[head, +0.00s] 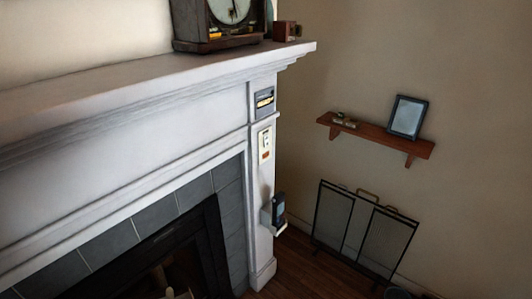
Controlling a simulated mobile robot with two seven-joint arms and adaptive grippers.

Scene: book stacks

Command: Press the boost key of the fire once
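The fire (165,282) is a dark opening in the fireplace at the lower left, framed by grey tiles, with pale log-like shapes partly visible inside. The labels are too small to read, so I cannot tell which one carries the boost key. Neither of my grippers is in view.
The white mantelpiece (130,88) juts out above the panels and bears a wooden clock (222,40) and a small brown box (286,31). A wooden shelf (376,136) with a picture frame (408,117) hangs at right. A black fire screen (362,232) stands below it.

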